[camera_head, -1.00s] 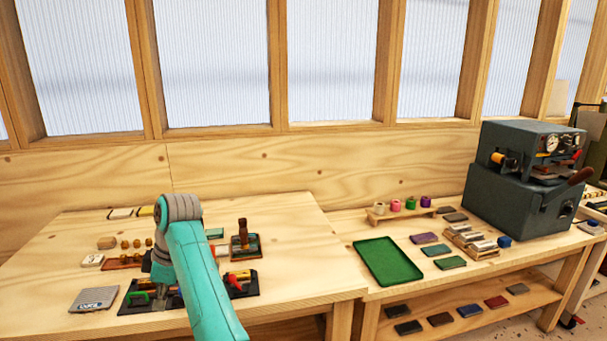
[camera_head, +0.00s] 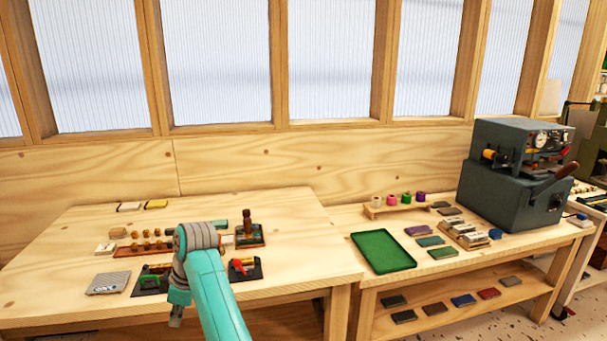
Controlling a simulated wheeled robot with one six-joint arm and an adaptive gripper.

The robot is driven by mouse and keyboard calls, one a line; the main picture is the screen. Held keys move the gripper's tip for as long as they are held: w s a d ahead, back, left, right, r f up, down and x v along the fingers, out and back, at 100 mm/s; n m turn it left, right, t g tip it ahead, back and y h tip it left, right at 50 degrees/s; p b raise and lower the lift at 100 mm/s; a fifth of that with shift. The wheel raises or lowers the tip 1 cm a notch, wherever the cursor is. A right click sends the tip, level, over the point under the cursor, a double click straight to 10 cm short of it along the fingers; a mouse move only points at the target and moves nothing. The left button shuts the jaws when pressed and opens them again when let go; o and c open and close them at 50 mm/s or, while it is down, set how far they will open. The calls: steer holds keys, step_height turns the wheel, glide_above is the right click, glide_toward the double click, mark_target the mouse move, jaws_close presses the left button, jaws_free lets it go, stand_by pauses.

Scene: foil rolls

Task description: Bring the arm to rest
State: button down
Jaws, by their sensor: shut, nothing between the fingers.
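My arm (camera_head: 213,292) is teal with a grey joint and rises from the bottom edge in front of the left table (camera_head: 60,255). My gripper (camera_head: 176,317) shows small and partly hidden beside the arm, pointing down near the table's front edge. It is shut and holds nothing. Several foil rolls, among them a green one (camera_head: 406,197) and a purple one (camera_head: 420,197), stand on a small wooden rack (camera_head: 398,211) on the right table.
On the right are a green tray (camera_head: 384,251), several coloured blocks and a dark press (camera_head: 515,180). The left table's left part is clear.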

steer(key=s+d+f+m+t, duration=0.1)
steer(key=d+f+m, duration=0.1)
steer(key=d+f, duration=0.45)
steer(key=s+d+f+m+t, duration=0.1)
steer(key=d+f+m+t, duration=0.15)
steer(key=f, duration=0.75)
steer(key=s+d+f+m, duration=0.1)
steer(key=d+f, duration=0.5)
steer(key=f, duration=0.2)
steer(key=s+d+f+m+t, duration=0.45)
steer(key=s+d+f, duration=0.65)
steer(key=s+d, duration=0.3)
steer(key=s+d+r+m+t+h, duration=0.1)
steer(key=s+d+r+m+t, duration=0.15)
steer(key=s+d, duration=0.55)
steer(key=s+d+r+m+t+h, duration=0.1)
steer(key=s+d+r+m, duration=0.2)
steer(key=s+d, duration=0.5)
steer(key=s+d+r+m+t+h, duration=0.1)
steer(key=s+r+m, duration=0.1)
steer(key=s+r, duration=0.7)
steer(key=s+d+r+m+t+h, duration=0.1)
steer(key=s+d+r+m+t, duration=0.1)
steer(key=s+r, duration=0.7)
step_height(320, 180, up, 3)
steer(key=shift+s+f, duration=0.1)
steer(key=shift+s, duration=0.2)
